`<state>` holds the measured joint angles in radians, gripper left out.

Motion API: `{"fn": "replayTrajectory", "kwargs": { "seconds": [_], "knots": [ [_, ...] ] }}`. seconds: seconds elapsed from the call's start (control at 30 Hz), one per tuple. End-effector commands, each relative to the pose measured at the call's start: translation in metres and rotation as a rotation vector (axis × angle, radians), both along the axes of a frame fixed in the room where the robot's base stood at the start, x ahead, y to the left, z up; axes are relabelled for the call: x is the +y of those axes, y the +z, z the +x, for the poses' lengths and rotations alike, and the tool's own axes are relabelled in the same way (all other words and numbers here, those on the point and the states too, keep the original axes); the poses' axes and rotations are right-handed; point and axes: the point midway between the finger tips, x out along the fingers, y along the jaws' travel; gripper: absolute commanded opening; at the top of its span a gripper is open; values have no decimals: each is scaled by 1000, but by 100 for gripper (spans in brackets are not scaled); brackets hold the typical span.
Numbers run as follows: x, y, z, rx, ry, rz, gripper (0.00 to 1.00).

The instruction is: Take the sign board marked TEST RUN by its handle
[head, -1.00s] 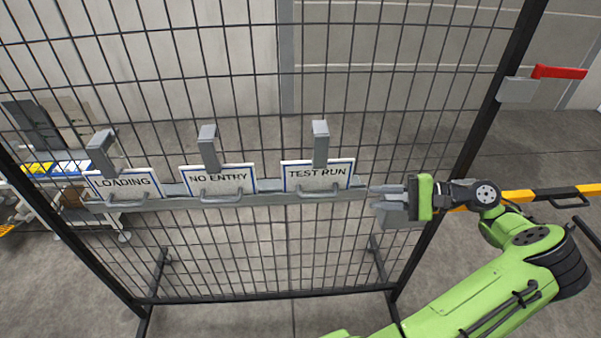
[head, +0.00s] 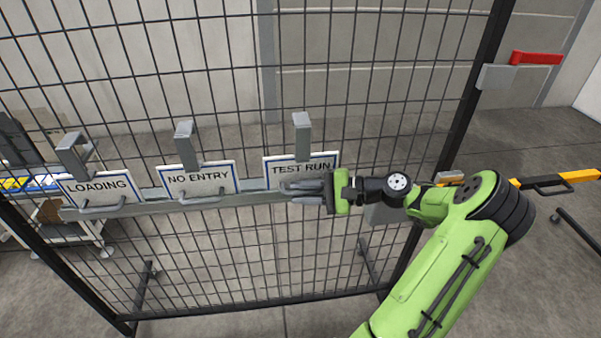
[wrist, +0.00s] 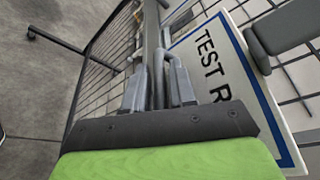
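The TEST RUN sign board (head: 302,163) is white with a blue border and hangs at the right end of the grey rail. In the wrist view the board (wrist: 222,62) stands just right of my fingers, with part of its text covered by my gripper. My gripper (head: 287,190) is in front of the board's lower part, coming from the right. Its two fingers look apart, one above the other in the head view. The board's grey handle is largely hidden by the fingers; a grey bar shows around and between them in the wrist view, and I cannot tell contact.
The NO ENTRY board (head: 200,180) and the LOADING board (head: 98,187) hang further left on the rail (head: 152,207). A grey hook bracket (head: 302,132) rises above the TEST RUN board. Black wire mesh stands right behind. A red-handled latch (head: 535,58) is at upper right.

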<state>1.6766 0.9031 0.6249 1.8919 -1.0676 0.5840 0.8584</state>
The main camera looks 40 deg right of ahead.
Motion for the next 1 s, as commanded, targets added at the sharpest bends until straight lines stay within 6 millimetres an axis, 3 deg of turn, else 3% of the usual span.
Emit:
{"fn": "replayTrajectory", "kwargs": {
  "seconds": [0.1, 0.3, 0.67, 1.0],
  "knots": [
    [0, 1, 0, 0, -1, 0, 25],
    [-1, 1, 0, 0, 0, 0, 0],
    [-1, 6, -1, -1, 0, -2, 0],
    [-1, 85, -1, -2, 0, -5, 0]
  ]
}}
